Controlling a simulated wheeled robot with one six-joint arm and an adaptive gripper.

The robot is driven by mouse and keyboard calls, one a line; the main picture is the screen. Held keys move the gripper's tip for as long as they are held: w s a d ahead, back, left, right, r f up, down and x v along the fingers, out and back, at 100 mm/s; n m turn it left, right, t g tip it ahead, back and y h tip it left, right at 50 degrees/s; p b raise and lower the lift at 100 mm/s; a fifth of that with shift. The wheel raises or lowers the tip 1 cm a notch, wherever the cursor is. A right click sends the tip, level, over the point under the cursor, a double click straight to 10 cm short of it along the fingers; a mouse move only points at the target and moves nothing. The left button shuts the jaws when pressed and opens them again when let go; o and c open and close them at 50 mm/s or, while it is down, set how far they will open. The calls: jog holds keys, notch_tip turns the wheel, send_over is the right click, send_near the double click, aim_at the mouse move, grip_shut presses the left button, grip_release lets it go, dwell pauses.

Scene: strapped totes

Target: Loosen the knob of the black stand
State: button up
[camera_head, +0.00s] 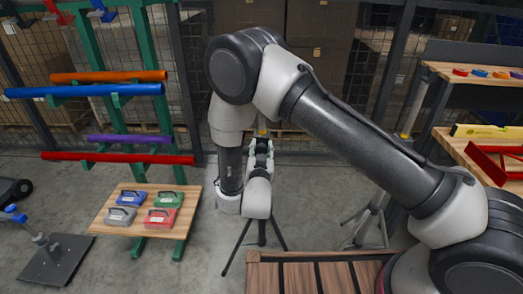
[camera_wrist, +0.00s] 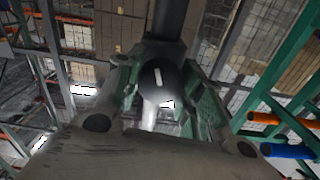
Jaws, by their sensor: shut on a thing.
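The black stand (camera_head: 237,246) is a tripod behind my arm in the head view, with its dark legs spread on the floor. My wrist hides most of its upper part. In the wrist view its dark post (camera_wrist: 172,20) rises behind a dark round knob (camera_wrist: 150,78) with a white mark on its face. My gripper (camera_wrist: 158,82) has one finger on each side of the knob and is shut on it. In the head view my gripper (camera_head: 262,146) is small and partly hidden by my wrist.
A grey tripod (camera_head: 372,222) stands to the right. A slatted wooden top (camera_head: 318,280) is in front. A low table (camera_head: 119,215) with several coloured cases and a green rack (camera_head: 146,75) with coloured tubes stand left. A mesh fence (camera_head: 335,50) runs behind.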

jog(key=n, duration=1.1)
jog(key=shift+a, duration=0.1)
jog(key=n, duration=0.3)
jog(key=shift+f+n, duration=0.1)
jog(key=shift+n, duration=0.3)
jog(key=n, duration=0.3)
jog(key=shift+n, duration=0.3)
jog(key=n, duration=0.3)
jog(key=shift+f+n, duration=0.1)
jog(key=shift+n, duration=0.2)
jog(key=n, duration=0.6)
jog(key=shift+n, duration=0.3)
jog(key=o, duration=1)
